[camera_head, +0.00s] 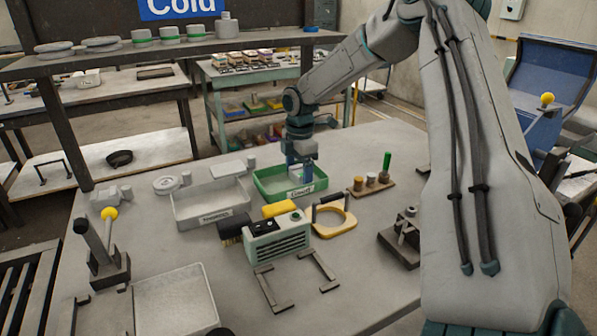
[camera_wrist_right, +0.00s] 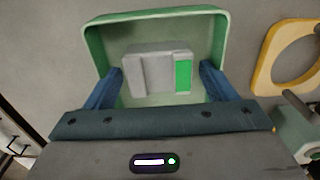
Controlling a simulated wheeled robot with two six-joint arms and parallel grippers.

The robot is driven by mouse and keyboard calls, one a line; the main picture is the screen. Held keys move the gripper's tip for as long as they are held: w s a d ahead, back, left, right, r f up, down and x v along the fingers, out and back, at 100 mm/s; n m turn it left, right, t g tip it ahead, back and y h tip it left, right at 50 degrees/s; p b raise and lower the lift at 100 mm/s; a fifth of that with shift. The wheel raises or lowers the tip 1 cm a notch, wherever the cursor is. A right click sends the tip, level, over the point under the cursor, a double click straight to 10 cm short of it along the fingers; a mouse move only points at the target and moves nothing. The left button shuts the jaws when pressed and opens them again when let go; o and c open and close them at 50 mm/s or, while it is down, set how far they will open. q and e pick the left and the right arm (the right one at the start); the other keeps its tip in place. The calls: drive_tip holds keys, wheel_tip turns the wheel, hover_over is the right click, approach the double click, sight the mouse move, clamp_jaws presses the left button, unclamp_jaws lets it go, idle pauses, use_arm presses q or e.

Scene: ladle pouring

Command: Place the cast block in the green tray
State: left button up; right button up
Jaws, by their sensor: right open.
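The cast block (camera_wrist_right: 150,72), grey with a bright green patch on one side, is inside the green tray (camera_wrist_right: 93,42) in the right wrist view. The tray also shows in the head view (camera_head: 262,184), with a label on its front wall. My right gripper (camera_head: 300,172) reaches down over the tray. Its two blue fingers are spread, one on each side of the block, with visible gaps between them and the block. In the head view the block is hidden or cannot be told apart behind the fingers. My left gripper is not in view.
A grey labelled tray (camera_head: 212,213) stands left of the green tray. A yellow ring-shaped piece (camera_head: 335,225), a pale green slotted box (camera_head: 280,244) and a wooden rack with pegs (camera_head: 371,184) are close in front and to the right.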

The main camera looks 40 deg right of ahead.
sight(300, 172)
wheel_tip(300, 172, up, 2)
drive_tip(key=shift+w+r, duration=0.1)
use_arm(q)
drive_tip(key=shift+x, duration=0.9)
use_arm(e)
wheel_tip(300, 172, up, 10)
drive_tip(key=shift+d, duration=0.15)
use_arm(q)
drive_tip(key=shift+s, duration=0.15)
